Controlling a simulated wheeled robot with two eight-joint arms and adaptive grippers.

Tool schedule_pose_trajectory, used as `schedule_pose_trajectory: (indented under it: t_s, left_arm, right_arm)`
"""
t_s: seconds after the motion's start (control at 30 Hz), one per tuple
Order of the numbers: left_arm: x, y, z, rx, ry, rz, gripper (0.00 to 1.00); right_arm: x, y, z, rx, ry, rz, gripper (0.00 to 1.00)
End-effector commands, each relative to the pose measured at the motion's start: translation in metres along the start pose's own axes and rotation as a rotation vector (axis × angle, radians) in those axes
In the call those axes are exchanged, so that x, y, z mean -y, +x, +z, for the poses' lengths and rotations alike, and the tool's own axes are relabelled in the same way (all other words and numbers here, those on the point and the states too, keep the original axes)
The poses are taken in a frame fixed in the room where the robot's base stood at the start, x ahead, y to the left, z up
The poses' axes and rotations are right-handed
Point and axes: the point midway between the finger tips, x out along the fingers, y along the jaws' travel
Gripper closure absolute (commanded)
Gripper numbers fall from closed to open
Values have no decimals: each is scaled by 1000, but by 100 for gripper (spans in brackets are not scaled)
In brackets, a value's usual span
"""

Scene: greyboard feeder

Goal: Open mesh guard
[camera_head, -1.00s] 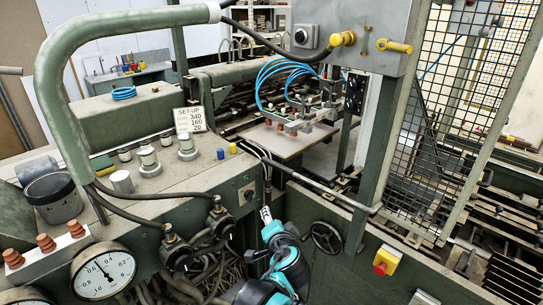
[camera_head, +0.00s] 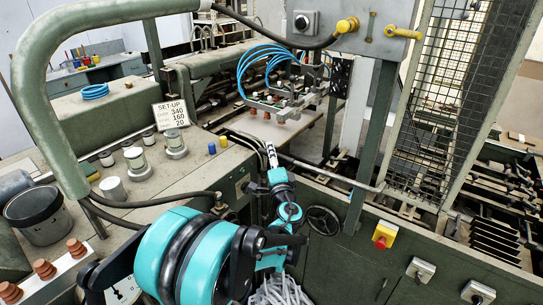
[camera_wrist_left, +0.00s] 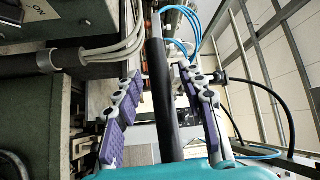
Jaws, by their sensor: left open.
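The mesh guard (camera_head: 450,95) is a dark wire grid in a pale frame, standing upright at the right of the head view. My left gripper (camera_head: 271,152) is at the left end of this bar in the head view. In the left wrist view the gripper (camera_wrist_left: 160,108) is open, with purple pads on both sides of a long black bar (camera_wrist_left: 163,90). I cannot tell whether either pad touches it. My right gripper is not in view.
The green feeder bench (camera_head: 130,205) with knobs and a curved green tube (camera_head: 35,100) stands at the left. Blue hoses (camera_head: 265,62) and suction cups hang behind the gripper. A green post (camera_head: 370,150) and a red-yellow switch (camera_head: 384,235) stand at the right.

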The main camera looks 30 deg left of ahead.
Motion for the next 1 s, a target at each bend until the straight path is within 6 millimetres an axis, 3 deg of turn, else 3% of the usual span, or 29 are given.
schedule_pose_trajectory:
  t_s: [0.33,0.5,0.77,1.0]
  left_arm:
    - [0,6,0,0,-1,0,60]
    - [0,6,0,0,-1,0,100]
    - [-1,4,-2,0,-4,4,100]
    - [-15,-17,-20,6,-43,41,100]
  right_arm:
    - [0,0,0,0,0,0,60]
    - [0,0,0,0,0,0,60]
    - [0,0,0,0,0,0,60]
    - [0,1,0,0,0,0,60]
